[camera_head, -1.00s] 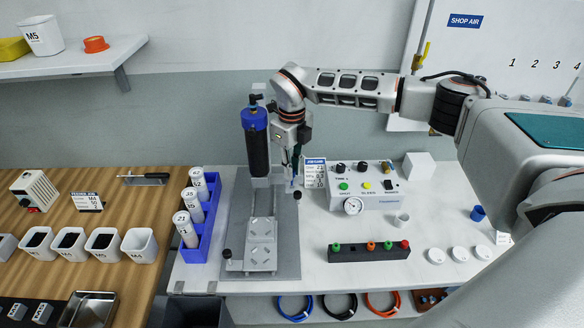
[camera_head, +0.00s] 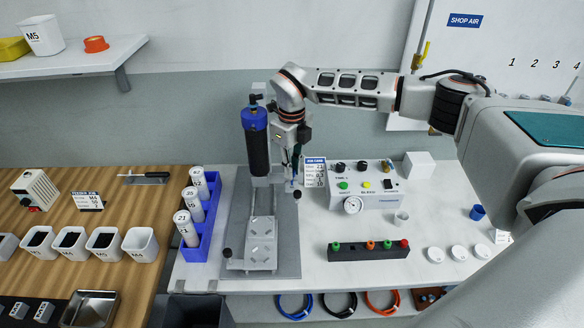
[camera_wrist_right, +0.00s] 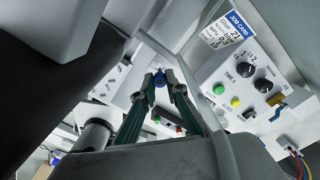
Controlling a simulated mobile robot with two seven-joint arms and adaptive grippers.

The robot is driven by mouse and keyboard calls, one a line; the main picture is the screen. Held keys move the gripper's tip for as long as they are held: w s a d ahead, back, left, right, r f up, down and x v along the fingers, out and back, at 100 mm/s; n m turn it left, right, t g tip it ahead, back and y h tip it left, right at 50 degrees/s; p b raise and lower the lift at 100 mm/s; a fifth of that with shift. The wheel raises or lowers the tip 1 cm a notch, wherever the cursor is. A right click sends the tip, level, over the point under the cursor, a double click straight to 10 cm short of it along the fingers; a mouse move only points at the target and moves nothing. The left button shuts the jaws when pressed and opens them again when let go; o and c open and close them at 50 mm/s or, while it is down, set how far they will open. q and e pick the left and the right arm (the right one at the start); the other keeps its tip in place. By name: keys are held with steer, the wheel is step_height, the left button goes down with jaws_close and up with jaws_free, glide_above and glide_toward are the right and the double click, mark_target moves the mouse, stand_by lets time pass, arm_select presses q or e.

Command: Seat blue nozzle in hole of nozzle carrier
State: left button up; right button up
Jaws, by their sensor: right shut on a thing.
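My right gripper (camera_wrist_right: 160,90) is shut on the small blue nozzle (camera_wrist_right: 160,78), which sits between the two green fingertips in the wrist view. In the head view this gripper (camera_head: 292,172) points down beside the gantry's upright, to the right of the black cylinder with a blue cap (camera_head: 257,140). The nozzle is tiny there and partly hidden by the fingers. I cannot clearly make out the nozzle carrier or its hole, nor whether the nozzle touches anything. My left gripper is not in view.
A control box (camera_head: 365,188) and a job card (camera_head: 315,172) stand close to the right of the gripper. A black block (camera_head: 368,254) with several coloured pieces lies in front. The gantry base plate (camera_head: 288,262) and blue bottle rack (camera_head: 203,240) are to the left.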

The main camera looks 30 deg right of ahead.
mark_target(292, 185)
steer(key=shift+f, duration=0.25)
steer(key=shift+f, duration=0.35)
steer(key=shift+f+b, duration=0.7)
steer(key=shift+f, duration=0.3)
steer(key=shift+f, duration=0.35)
steer(key=shift+f, duration=0.25)
steer(key=o, duration=0.7)
steer(key=shift+o, duration=0.4)
steer(key=shift+r, duration=0.15)
steer(key=shift+d, duration=0.1)
